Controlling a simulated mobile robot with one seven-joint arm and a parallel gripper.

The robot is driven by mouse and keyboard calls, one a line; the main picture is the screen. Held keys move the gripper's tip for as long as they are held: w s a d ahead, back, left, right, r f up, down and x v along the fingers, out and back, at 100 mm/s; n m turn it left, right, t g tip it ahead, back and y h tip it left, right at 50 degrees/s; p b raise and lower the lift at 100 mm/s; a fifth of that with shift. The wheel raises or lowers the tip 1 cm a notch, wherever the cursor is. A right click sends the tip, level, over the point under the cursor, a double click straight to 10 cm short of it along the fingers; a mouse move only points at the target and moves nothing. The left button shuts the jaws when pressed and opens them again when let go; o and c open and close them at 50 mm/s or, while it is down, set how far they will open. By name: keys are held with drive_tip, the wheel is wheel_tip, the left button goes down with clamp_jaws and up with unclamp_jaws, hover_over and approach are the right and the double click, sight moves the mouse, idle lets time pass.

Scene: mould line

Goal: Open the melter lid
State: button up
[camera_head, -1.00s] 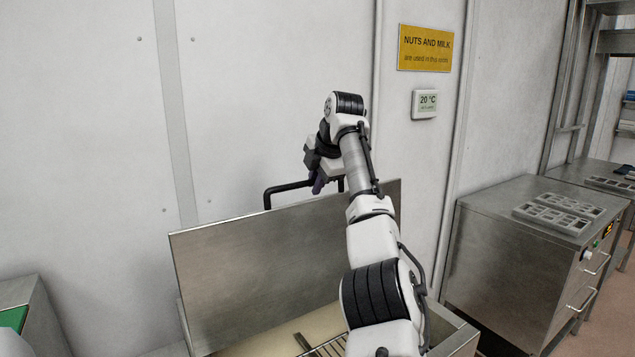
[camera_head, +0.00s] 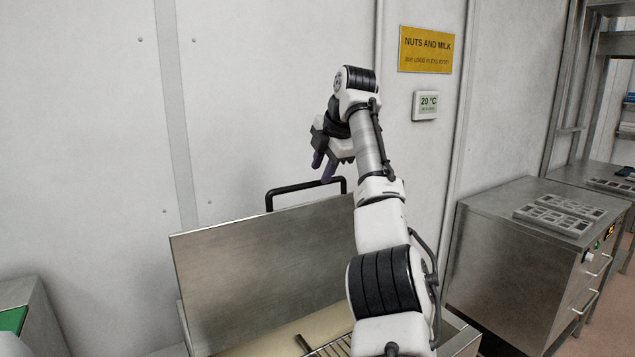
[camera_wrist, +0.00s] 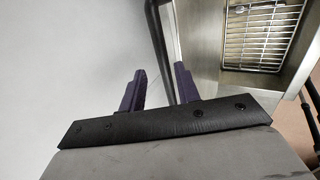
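The melter lid (camera_head: 265,265) is a flat steel panel standing raised and steeply tilted at the back of the melter (camera_head: 460,340), close to the wall. Its black bar handle (camera_head: 290,188) sticks up beyond its top edge. My gripper (camera_head: 323,170) is just above the handle's right part, its two purple fingers apart and nothing held between them. In the wrist view the fingers of my gripper (camera_wrist: 160,82) are spread, and the black handle (camera_wrist: 157,40) runs behind the gap between them. My arm hides the lid's right end.
A wire rack (camera_wrist: 262,35) lies inside the melter's open top. A steel cabinet (camera_head: 515,260) with grey moulds (camera_head: 560,215) on it stands to the right. A yellow sign (camera_head: 425,50) and a small display (camera_head: 425,105) are on the wall (camera_head: 270,90) behind. A green surface is at far left.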

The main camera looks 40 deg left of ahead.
drive_tip(key=v, duration=0.8)
drive_tip(key=shift+s+d+r, duration=0.1)
